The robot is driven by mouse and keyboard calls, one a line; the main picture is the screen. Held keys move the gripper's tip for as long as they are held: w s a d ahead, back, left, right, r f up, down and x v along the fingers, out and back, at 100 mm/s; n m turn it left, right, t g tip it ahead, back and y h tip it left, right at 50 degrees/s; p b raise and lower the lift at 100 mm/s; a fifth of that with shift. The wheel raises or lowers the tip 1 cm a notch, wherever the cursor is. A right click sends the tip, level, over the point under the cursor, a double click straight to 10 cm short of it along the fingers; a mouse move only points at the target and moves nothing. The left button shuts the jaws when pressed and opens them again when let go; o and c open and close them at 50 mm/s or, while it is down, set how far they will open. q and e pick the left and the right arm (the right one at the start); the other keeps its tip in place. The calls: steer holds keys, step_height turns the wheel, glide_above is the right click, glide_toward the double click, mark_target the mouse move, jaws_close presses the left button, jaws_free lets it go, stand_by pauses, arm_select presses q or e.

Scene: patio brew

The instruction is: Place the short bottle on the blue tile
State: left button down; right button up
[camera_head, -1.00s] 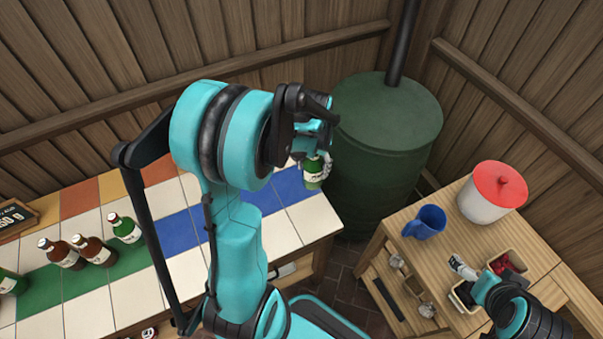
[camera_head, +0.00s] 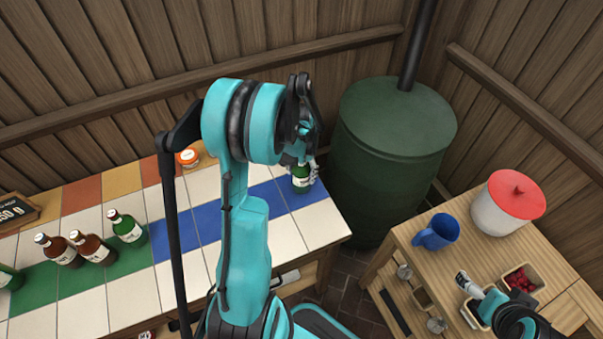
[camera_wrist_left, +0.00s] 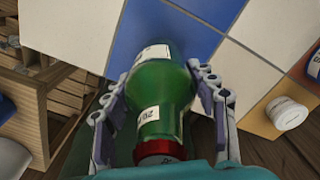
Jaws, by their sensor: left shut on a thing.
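My left gripper (camera_head: 303,166) is shut on a short green bottle (camera_head: 301,180) with a pale label, near the right end of the tiled counter. In the left wrist view the fingers hold the bottle (camera_wrist_left: 160,85) from both sides, its red cap towards the camera. The blue tiles (camera_head: 272,198) form a strip along the counter; in the wrist view a blue tile (camera_wrist_left: 140,25) shows behind the bottle's base. I cannot tell whether the base touches it. My right gripper (camera_head: 467,284) is over the wooden table at right; its jaw state is unclear.
Several brown and green bottles (camera_head: 126,227) stand at the counter's left. A green barrel (camera_head: 390,160) stands beyond the counter's right end. The wooden table holds a blue mug (camera_head: 436,232) and a red-lidded pot (camera_head: 508,203).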

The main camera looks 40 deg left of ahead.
arm_select(q)
steer(key=c, duration=0.5)
jaws_free()
steer(key=shift+f, duration=0.1)
